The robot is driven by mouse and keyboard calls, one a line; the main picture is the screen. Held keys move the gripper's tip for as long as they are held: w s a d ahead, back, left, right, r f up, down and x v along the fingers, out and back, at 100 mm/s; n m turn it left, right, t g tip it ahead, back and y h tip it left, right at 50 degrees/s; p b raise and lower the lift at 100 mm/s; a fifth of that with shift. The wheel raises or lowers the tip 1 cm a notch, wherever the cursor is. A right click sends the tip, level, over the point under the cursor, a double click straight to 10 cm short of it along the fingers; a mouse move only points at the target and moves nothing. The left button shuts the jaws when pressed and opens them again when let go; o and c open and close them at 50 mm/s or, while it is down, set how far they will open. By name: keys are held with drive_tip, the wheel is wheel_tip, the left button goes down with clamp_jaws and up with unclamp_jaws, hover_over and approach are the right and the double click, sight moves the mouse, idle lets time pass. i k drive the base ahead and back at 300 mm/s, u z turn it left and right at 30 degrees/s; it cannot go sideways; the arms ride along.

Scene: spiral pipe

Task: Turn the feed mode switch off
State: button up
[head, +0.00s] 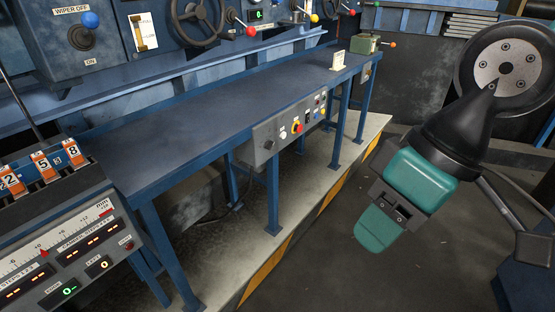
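No label reading feed mode is legible, so I cannot tell which control is the feed mode switch. A grey control box (290,130) hangs under the front edge of the blue bench, with a black knob, a red-and-yellow button and several small switches. A slanted console (75,255) at the lower left has small rotary switches, one lit green (69,290) and one with a pale ring (104,265). My gripper (395,205), teal and black, hangs at the right over the floor, apart from both panels. Its finger gap is not clear.
The long blue bench (200,110) is mostly bare. A small green box (366,43) sits at the bench's far end. Open floor (350,270) lies below my gripper.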

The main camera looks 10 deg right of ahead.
sight(269, 145)
drive_tip(key=z, duration=0.6)
drive_tip(key=i, duration=0.85)
drive_tip(key=u, duration=0.5)
